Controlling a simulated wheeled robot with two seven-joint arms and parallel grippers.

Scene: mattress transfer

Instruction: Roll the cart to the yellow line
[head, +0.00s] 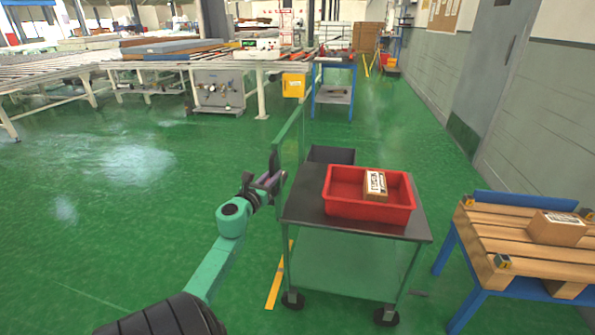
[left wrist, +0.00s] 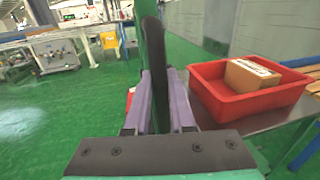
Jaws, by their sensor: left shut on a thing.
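The cart (head: 310,208) has a dark top shelf, a green frame and black wheels. It stands right of the centre in the head view. My left gripper (head: 270,182) is shut on the cart's dark upright handle (head: 275,160) at its left side. In the left wrist view, the purple fingers (left wrist: 158,105) close around the black handle (left wrist: 152,60). A yellow line (head: 275,285) shows on the floor beside the cart's near left wheel; the rest of it is hidden by the cart. My right gripper is not in view.
A red tray (head: 368,213) with a cardboard box (head: 375,186) rests on the cart. A wooden-topped blue table (head: 515,276) with another box (head: 556,228) stands close at the right. Green floor (head: 120,220) is open at the left. Roller conveyors (head: 60,75) stand at the back.

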